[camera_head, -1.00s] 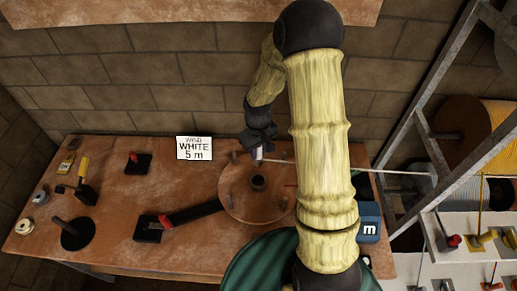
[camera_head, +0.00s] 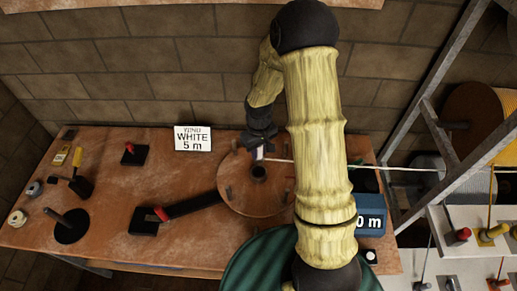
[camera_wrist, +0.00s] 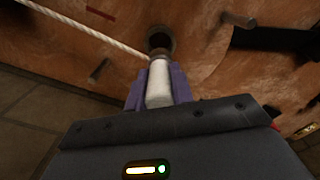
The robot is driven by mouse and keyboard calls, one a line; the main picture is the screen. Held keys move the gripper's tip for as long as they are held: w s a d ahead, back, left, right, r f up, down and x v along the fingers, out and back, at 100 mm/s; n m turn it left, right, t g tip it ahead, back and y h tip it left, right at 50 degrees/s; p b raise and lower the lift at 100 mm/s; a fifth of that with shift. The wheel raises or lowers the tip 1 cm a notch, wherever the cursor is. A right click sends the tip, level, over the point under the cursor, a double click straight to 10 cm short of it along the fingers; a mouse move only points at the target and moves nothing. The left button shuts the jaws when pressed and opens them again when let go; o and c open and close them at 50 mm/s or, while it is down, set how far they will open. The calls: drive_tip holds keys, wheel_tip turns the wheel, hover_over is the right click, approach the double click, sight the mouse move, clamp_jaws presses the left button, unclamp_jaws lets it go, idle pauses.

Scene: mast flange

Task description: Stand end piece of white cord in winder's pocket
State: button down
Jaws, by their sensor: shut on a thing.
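The winder is a round wooden disc (camera_head: 235,190) on the bench with several pegs around it. Its pocket is a dark round cup (camera_head: 259,173) near the disc's middle, also seen in the wrist view (camera_wrist: 160,38). My gripper (camera_head: 259,150) is just behind the pocket. In the wrist view its purple fingers (camera_wrist: 157,92) are shut on the white end piece (camera_wrist: 158,84). The far end of the piece points at the pocket's near rim; I cannot tell whether they touch. The white cord (camera_wrist: 85,30) runs off to the upper left, and to the right in the head view (camera_head: 390,168).
A black crank arm with a red part (camera_head: 162,214) lies left of the disc. A sign reading "WHITE 5 m" (camera_head: 193,139) stands behind. A blue meter showing "0 m" (camera_head: 371,222) is at right, partly behind my arm. A metal rack with spools (camera_head: 495,120) stands right.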

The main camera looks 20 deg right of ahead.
drive_tip(key=shift+f+b, duration=3)
drive_tip(key=shift+f, duration=1.25)
drive_tip(key=c, duration=1.1)
unclamp_jaws()
wheel_tip(320, 180, up, 18)
drive_tip(key=shift+f+b, duration=0.25)
drive_tip(key=shift+b, duration=0.9)
drive_tip(key=s+m+t, duration=0.1)
drive_tip(key=s, duration=0.3)
drive_tip(key=s+f+m, duration=0.1)
drive_tip(key=s, duration=0.4)
drive_tip(key=s+m+t, duration=0.1)
drive_tip(key=s, duration=0.4)
drive_tip(key=shift+s+f+m+t, duration=0.2)
drive_tip(key=shift+f+m+t, duration=0.1)
drive_tip(key=shift+f+m, duration=0.1)
